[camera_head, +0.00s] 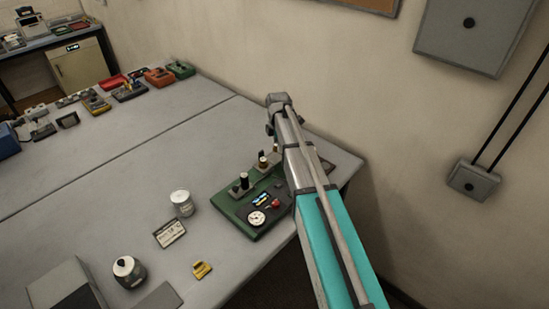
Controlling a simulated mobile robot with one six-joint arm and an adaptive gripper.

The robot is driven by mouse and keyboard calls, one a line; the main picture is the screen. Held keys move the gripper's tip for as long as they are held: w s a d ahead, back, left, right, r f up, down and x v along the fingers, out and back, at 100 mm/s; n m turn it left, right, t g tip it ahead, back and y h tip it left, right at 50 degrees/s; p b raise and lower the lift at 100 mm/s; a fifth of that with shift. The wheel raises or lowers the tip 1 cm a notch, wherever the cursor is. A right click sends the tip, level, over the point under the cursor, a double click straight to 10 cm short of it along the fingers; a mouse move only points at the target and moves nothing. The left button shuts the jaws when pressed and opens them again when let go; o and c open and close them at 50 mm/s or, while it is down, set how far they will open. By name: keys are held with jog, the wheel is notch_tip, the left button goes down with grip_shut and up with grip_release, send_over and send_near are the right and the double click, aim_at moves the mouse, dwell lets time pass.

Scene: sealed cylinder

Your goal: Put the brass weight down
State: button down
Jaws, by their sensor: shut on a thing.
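My gripper (270,129) is at the far end of my arm, above the back edge of a green apparatus (233,219). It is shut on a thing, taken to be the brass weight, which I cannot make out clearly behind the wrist. The green apparatus carries upright posts, a white dial and a red knob.
Several devices sit at the far left. The middle of the grey table (150,165) is clear. A wall rises behind.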

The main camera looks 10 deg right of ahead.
aim_at(275, 157)
jog(key=shift+w+a+f+b, duration=0.15)
jog(key=shift+w+f+b, duration=0.45)
jog(key=shift+w+f, duration=0.3)
jog(key=shift+s+f, duration=0.1)
jog(key=shift+w+a+f+b, duration=0.1)
jog(key=shift+w+f+b, duration=0.35)
jog(key=shift+f+b, duration=1.55)
jog(key=shift+b, duration=0.05)
jog(key=shift+f, duration=0.15)
jog(key=shift+c, duration=2)
grip_release()
jog(key=shift+r, duration=0.2)
notch_tip(275, 157, up, 12)
jog(key=p, duration=1.2)
